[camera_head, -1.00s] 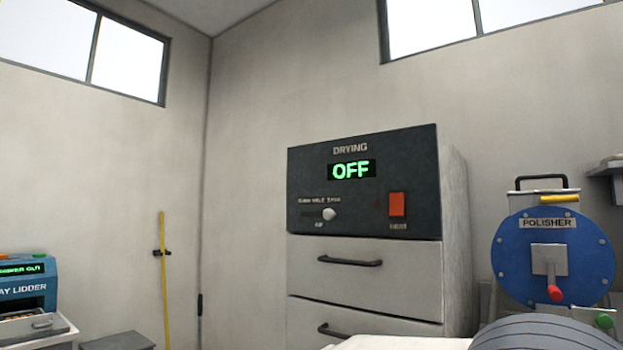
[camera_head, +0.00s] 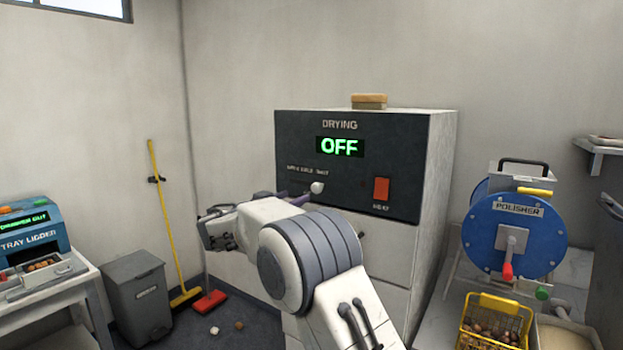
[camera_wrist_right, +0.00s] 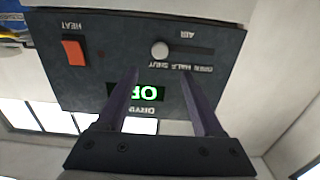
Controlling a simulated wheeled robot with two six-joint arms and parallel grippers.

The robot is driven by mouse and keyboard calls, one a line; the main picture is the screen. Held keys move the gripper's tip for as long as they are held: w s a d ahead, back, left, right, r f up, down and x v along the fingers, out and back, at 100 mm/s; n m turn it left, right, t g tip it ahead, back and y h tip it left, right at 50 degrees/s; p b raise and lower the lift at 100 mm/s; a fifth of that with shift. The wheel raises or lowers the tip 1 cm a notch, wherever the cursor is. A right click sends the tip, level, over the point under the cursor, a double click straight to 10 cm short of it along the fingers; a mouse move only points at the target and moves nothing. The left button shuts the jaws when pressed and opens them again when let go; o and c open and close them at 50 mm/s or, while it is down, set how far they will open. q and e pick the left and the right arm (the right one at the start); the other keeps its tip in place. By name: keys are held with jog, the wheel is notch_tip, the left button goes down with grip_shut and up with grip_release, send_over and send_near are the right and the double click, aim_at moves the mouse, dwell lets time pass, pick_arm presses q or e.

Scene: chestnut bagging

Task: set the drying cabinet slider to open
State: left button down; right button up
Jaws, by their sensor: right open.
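The dark front panel of the drying cabinet (camera_head: 270,150) faces me, and its display (camera_head: 340,147) reads OFF in green. The pale round slider knob (camera_head: 317,188) sits at the right end of its slot, by the SHUT label. In the right wrist view, which is upside down, the knob (camera_wrist_right: 160,50) is at the left end of the dark slot (camera_wrist_right: 195,49). My right gripper (camera_wrist_right: 162,75) is open and empty, its purple fingers pointing at the panel with the knob between and beyond their tips.
A red heat switch (camera_head: 381,189) is right of the slider. A wooden block (camera_head: 369,101) rests on the cabinet. The blue polisher (camera_head: 515,237) and yellow basket (camera_head: 495,325) stand at right. A grey bin (camera_head: 138,295) and tray lidder (camera_head: 33,235) are at left.

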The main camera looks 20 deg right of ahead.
aim_at(315, 188)
jog(key=p+x, duration=0.4)
jog(key=x, duration=0.4)
jog(key=shift+w+d+r+p, duration=0.1)
jog(key=shift+w+d+p, duration=0.05)
jog(key=shift+d+p, duration=0.15)
jog(key=shift+w+d, duration=0.35)
grip_shut()
dwell(0.7)
